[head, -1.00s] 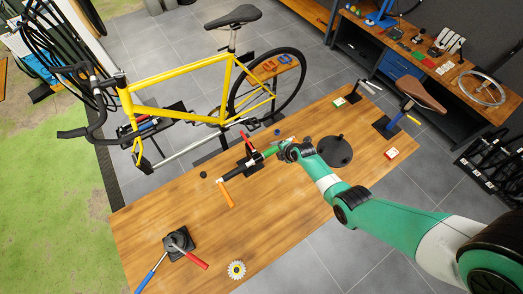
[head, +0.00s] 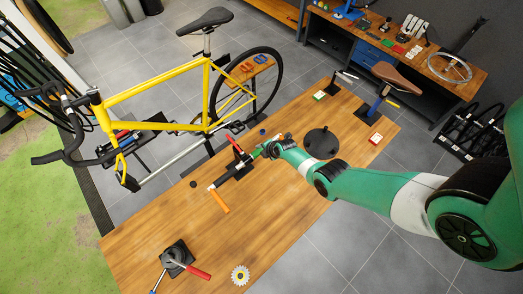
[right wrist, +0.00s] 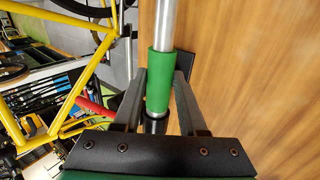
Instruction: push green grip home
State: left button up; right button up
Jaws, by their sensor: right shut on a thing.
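The green grip (right wrist: 160,80) sits around a silver bar (right wrist: 165,25) in the right wrist view, with bar showing beyond it on both sides. My right gripper (right wrist: 160,95) is shut on the green grip, one finger on each side. In the head view the right gripper (head: 268,150) covers part of the green grip (head: 254,156) beside a black clamp stand (head: 236,169) with a red lever (head: 236,146). My left gripper is not in view.
A round black base (head: 321,142) stands close to the right gripper. A saddle on a blue post (head: 376,107) is at the table's far right. A black tool base with a red handle (head: 178,256) and a toothed ring (head: 240,275) are at the front. The yellow bicycle (head: 165,90) stands behind the table.

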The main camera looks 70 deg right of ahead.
grip_shut()
jog(key=shift+s+d, duration=0.4)
jog(key=shift+d, duration=0.45)
jog(key=shift+s+d, duration=0.45)
jog(key=shift+d, duration=0.35)
jog(key=shift+s+d, duration=0.4)
jog(key=shift+d, duration=0.45)
jog(key=o, duration=1)
grip_release()
jog(key=shift+c, duration=0.2)
jog(key=shift+o, duration=0.2)
